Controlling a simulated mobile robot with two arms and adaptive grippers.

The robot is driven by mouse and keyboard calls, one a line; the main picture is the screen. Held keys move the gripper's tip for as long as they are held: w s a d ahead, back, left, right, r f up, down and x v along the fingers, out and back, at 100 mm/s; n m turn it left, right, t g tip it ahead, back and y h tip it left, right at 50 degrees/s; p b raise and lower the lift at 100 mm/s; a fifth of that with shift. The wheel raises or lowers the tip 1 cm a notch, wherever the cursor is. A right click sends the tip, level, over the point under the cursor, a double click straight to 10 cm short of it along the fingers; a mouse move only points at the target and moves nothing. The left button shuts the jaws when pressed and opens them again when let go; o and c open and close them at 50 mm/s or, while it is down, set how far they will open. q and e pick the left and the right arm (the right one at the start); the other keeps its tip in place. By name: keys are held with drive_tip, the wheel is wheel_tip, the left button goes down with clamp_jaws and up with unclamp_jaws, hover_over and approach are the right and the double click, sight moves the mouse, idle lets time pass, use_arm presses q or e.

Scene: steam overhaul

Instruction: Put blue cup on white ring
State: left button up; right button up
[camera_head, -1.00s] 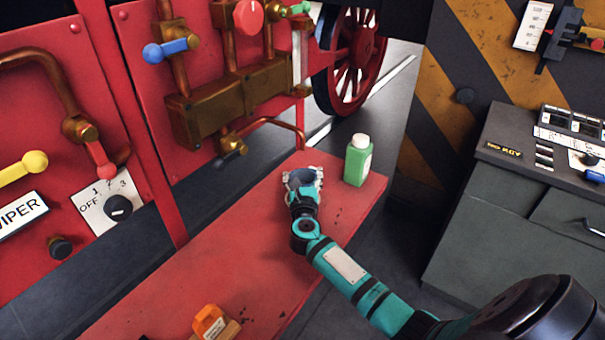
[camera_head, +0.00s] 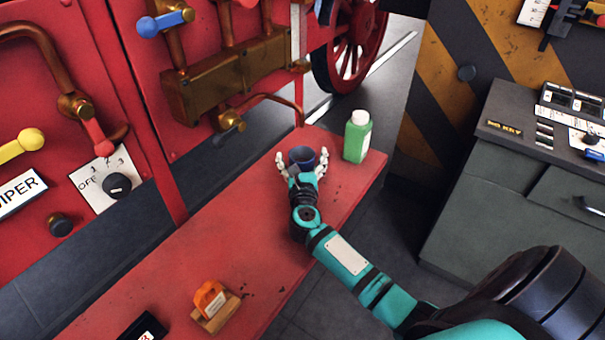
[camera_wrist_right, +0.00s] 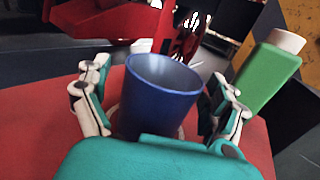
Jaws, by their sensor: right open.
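The blue cup (camera_head: 302,155) stands upright on the red bench top near its far end. It fills the middle of the right wrist view (camera_wrist_right: 160,95), its open mouth facing up. My right gripper (camera_head: 302,160) is open, its pale fingers spread on both sides of the cup with gaps showing between fingers and cup. The palm sits close at the near side of the cup and hides its base in the right wrist view. A small pale patch shows beside the cup's foot there; I cannot tell if it is the white ring. My left gripper is not in view.
A green bottle (camera_head: 357,137) with a white cap stands just right of the cup. An orange object (camera_head: 211,300) on a small block sits near the front of the red bench (camera_head: 245,235). The bench between them is clear. Red panels with pipes rise on the left.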

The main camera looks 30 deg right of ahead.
drive_tip(key=v, duration=0.9)
drive_tip(key=shift+b, duration=0.35)
drive_tip(key=shift+d, duration=0.1)
idle(0.6)
